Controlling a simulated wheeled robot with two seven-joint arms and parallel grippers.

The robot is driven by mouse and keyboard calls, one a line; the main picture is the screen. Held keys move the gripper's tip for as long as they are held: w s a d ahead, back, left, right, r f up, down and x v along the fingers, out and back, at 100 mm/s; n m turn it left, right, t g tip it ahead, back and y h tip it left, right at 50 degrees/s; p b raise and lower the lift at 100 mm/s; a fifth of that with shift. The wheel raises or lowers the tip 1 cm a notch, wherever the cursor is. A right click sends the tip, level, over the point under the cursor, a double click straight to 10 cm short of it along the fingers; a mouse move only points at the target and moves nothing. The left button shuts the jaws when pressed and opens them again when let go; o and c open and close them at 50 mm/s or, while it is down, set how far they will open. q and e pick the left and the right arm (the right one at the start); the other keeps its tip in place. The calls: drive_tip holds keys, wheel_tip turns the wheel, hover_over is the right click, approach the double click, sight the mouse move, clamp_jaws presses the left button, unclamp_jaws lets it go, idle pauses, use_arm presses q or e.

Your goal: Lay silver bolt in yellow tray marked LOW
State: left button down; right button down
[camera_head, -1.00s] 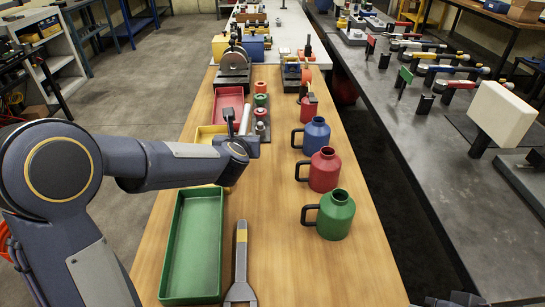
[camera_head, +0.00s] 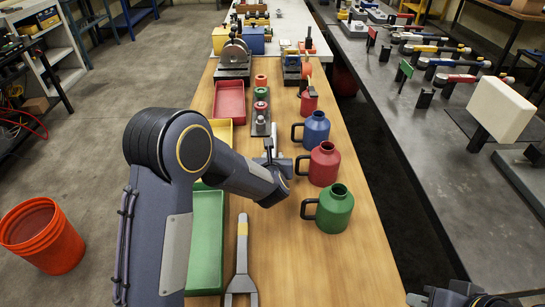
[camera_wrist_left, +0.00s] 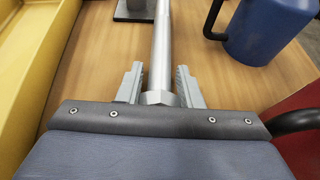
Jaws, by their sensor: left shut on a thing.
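The silver bolt (camera_wrist_left: 162,45) is between the fingers of my left gripper (camera_wrist_left: 161,88), its hex head close to the palm and its shank pointing away. In the head view the bolt (camera_head: 274,143) shows just beyond the wrist, over the wooden bench. The yellow tray (camera_wrist_left: 32,60) is to the left of the bolt in the wrist view, apart from it. In the head view the yellow tray (camera_head: 222,131) is partly hidden by my left arm, and no LOW lettering is readable. My right gripper (camera_head: 455,296) is a dark shape at the bottom edge, its fingers unclear.
Blue (camera_head: 315,129), red (camera_head: 323,164) and green (camera_head: 334,210) jugs stand right of my left gripper. A red tray (camera_head: 229,101) lies beyond the yellow one.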

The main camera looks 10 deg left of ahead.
use_arm(q)
drive_tip(key=shift+r, duration=0.1)
drive_tip(key=c, duration=1)
unclamp_jaws()
drive_tip(key=shift+s, duration=0.25)
drive_tip(key=b+v, duration=0.1)
drive_tip(key=v, duration=1)
drive_tip(key=shift+s+r+b, duration=0.2)
drive_tip(key=shift+s+b, duration=0.05)
drive_tip(key=shift+b, duration=0.05)
